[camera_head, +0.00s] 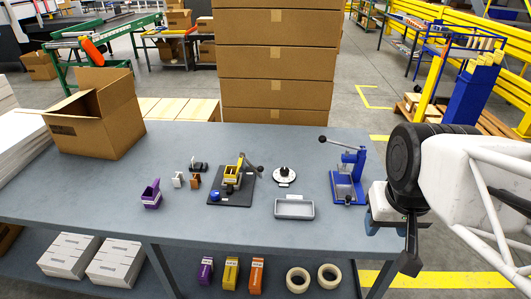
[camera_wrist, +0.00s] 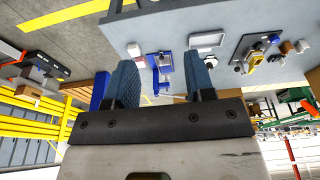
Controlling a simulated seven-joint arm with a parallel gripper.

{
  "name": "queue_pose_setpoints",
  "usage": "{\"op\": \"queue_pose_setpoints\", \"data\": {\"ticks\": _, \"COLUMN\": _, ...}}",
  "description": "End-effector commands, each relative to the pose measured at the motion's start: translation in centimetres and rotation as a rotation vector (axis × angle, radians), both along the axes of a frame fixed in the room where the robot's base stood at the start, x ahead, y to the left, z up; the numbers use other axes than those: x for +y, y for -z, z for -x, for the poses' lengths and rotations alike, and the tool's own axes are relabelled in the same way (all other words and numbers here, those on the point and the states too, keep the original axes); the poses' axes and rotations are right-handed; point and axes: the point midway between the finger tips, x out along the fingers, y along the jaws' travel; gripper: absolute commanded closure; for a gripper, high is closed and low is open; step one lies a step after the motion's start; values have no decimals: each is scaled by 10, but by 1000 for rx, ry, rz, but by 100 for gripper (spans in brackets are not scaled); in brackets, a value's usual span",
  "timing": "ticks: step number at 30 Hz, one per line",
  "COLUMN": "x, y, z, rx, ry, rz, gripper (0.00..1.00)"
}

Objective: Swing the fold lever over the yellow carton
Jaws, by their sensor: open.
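The yellow carton (camera_head: 231,175) sits in a fixture on a black base plate (camera_head: 236,200) at the middle of the bench. The fold lever (camera_head: 259,169) has a dark knob and sticks out to the right of the carton. Its exact angle is hard to tell. In the wrist view the yellow carton (camera_wrist: 255,60) and its fixture show small at the upper right. My gripper (camera_head: 373,221) is at the bench's right edge, well right of the fixture and apart from it. In the wrist view my gripper (camera_wrist: 161,78) has its two blue fingers spread, with nothing held.
A blue lever press (camera_head: 347,180) stands between my gripper and the fixture. A grey tray (camera_head: 294,209) and a round dial stand (camera_head: 284,176) lie nearer the fixture. A purple holder (camera_head: 151,195) and small parts are left. The bench front is clear.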

Motion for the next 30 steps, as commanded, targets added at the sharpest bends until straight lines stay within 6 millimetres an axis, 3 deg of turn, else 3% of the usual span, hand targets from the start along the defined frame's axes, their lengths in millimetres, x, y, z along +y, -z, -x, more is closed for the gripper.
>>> {"op": "queue_pose_setpoints", "data": {"ticks": 30, "x": 25, "y": -7, "z": -79, "rx": 43, "ry": -105, "rz": 9, "gripper": 51}}
